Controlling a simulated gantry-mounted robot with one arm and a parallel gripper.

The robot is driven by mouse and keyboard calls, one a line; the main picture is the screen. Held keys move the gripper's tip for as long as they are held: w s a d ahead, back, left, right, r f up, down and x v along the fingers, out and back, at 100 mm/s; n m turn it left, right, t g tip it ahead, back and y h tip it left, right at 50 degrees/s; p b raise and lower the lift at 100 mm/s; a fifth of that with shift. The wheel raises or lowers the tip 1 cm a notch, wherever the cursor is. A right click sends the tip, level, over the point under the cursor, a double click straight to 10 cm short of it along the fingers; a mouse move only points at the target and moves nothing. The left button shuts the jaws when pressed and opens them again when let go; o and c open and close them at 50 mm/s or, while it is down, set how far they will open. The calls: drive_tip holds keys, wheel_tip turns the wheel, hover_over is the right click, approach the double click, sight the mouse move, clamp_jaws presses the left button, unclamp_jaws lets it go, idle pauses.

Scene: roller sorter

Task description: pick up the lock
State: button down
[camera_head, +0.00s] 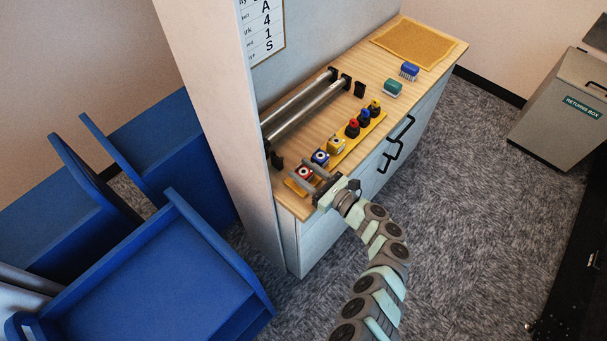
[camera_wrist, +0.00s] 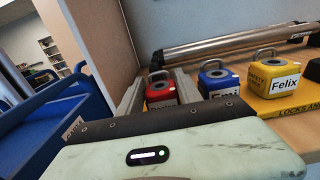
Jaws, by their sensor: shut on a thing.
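Three padlocks with metal shackles stand in a row on a yellow tray (camera_head: 345,152). The red lock (camera_head: 304,172) is at the left end, with the blue lock (camera_head: 320,158) and the yellow lock (camera_head: 336,146) beside it. In the wrist view the yellow lock (camera_wrist: 272,80) has a label reading "Felix"; the blue lock (camera_wrist: 218,80) has a partly hidden label. My gripper (camera_head: 307,177) is shut on the red lock (camera_wrist: 161,92), with one finger on each side. The red lock's lower part and label are largely hidden by my gripper. It appears upright at its tray place.
Metal rollers (camera_head: 305,108) run along the back of the wooden counter (camera_head: 310,207). Several red, blue and yellow black-based items stand farther along the tray. Two brushes (camera_head: 409,71) and a mat (camera_head: 414,42) lie beyond. A wall panel and blue carts (camera_head: 165,270) are left.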

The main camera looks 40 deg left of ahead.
wheel_tip(320, 180, up, 15)
drive_tip(key=p, duration=1)
drive_tip(key=shift+f, duration=0.2)
idle(0.3)
